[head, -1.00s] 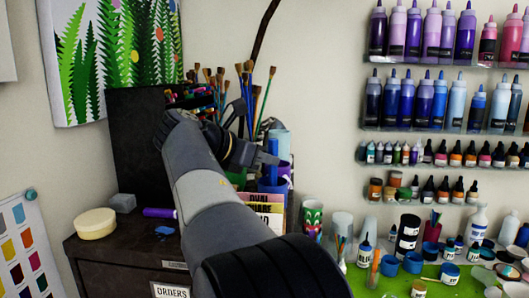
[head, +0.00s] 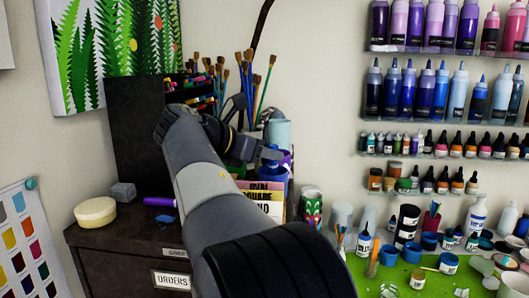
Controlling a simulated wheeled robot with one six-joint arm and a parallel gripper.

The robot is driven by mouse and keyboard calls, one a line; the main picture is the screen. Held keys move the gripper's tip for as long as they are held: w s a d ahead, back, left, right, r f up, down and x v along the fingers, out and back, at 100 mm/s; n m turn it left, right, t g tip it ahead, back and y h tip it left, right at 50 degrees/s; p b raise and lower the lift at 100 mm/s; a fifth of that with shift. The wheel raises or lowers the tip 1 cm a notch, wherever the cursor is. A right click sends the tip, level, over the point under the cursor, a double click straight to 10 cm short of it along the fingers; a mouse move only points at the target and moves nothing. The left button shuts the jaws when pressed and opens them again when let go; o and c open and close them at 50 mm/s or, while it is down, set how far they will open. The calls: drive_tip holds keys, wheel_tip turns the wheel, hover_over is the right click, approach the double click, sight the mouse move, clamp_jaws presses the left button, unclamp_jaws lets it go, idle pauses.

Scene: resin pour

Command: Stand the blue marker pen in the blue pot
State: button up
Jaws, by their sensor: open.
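The blue marker pen (head: 271,156) stands upright in the blue pot (head: 273,180), with only its upper end showing above the rim. The pot stands on the dark cabinet behind a stack of printed cards. My gripper (head: 268,153) is open just at the pen's top, over the pot. My arm and the cards hide part of the pot, and I cannot tell whether a finger still touches the pen.
A purple marker (head: 160,201) lies on the cabinet top, near a grey block (head: 122,192) and a round cream-coloured tub (head: 95,212). Paintbrushes (head: 245,85) stand behind my gripper. A pale blue cylinder (head: 278,133) stands close behind the pot.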

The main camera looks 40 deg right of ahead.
drive_tip(key=v, duration=1)
drive_tip(key=shift+a+r, duration=0.2)
drive_tip(key=shift+a, duration=0.15)
idle(0.4)
drive_tip(key=x, duration=0.7)
drive_tip(key=r+x, duration=0.1)
drive_tip(key=x, duration=0.2)
drive_tip(key=shift+d+f, duration=0.1)
drive_tip(key=shift+d, duration=0.35)
drive_tip(key=shift+r+p, duration=0.35)
drive_tip(key=shift+r, duration=0.05)
drive_tip(key=shift+a, duration=0.1)
